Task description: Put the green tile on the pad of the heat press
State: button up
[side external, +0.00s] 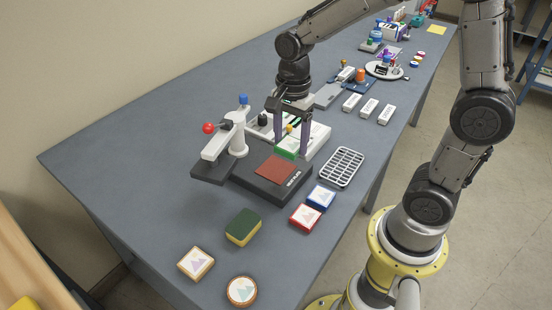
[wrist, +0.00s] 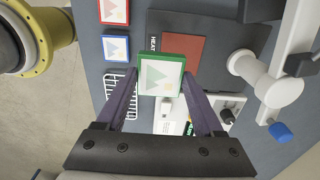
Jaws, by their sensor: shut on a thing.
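The green tile (wrist: 161,76), green-edged with a white picture face, is held between the two fingers of my gripper (wrist: 160,92) in the wrist view. In the side external view my gripper (side external: 292,148) is shut on the green tile (side external: 287,150), just behind the pad. The heat press (side external: 272,185) has a dark base and a bare reddish-brown pad (side external: 275,169); in the wrist view the pad (wrist: 183,47) lies partly behind the tile. The press arm with its red knob (side external: 208,128) is swung to the left of the pad. The tile appears to be above the press; its exact height is unclear.
A wire rack (side external: 342,167) stands right of the press. A blue tile (side external: 321,197) and a red tile (side external: 305,215) lie in front, with a green-and-yellow block (side external: 243,227) and two picture pieces farther forward. A white device (side external: 316,140) stands behind the press.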

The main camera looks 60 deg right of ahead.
send_over(276, 169)
notch_tip(276, 169, down, 5)
jog(key=shift+s+r, duration=0.1)
jog(key=shift+s, duration=0.05)
jog(key=shift+f, duration=1.75)
jog(key=shift+f, duration=0.1)
jog(key=o, duration=1.5)
jog(key=shift+c, duration=0.2)
